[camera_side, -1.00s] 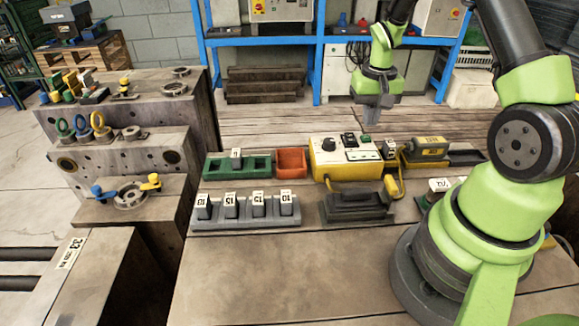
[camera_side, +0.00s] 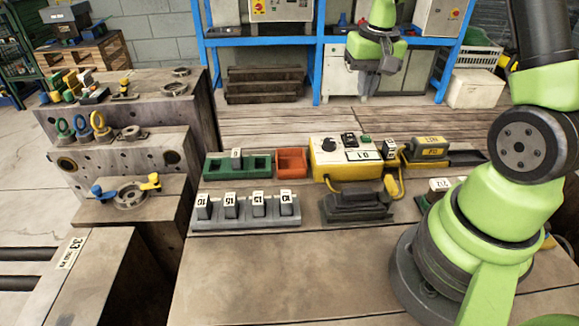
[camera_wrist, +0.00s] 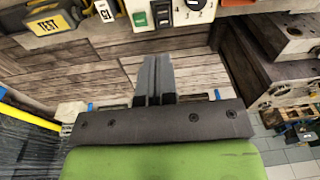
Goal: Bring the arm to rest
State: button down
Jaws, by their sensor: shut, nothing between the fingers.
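My gripper (camera_side: 376,68) is high above the far end of the wooden bench (camera_side: 300,280) in the side view, well clear of everything on it. In the wrist view the two fingers of my gripper (camera_wrist: 155,82) lie together, shut and empty. The arm reaches from its green base at the right of the bench up and over to the back. The fingertips show only small and dark in the side view.
A control box (camera_side: 345,160) stands mid-bench, beside a yellow TEST block (camera_side: 427,150). A green tray (camera_side: 222,167), orange bin (camera_side: 291,161) and grey rack (camera_side: 245,222) with numbered blocks stand left. Blue shelving (camera_side: 322,60) is behind. The front bench is clear.

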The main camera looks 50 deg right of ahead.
jog(key=s+a+r+n+t, duration=0.2)
jog(key=s+a+r+t, duration=0.15)
jog(key=a+r, duration=0.75)
jog(key=s+a+r+n+t+y, duration=0.2)
jog(key=s+a, duration=0.5)
jog(key=s, duration=0.2)
jog(key=shift+a+r+t, duration=0.3)
jog(key=shift+r+t, duration=0.05)
jog(key=shift+r, duration=0.05)
jog(key=shift+s, duration=0.1)
dwell(1.1)
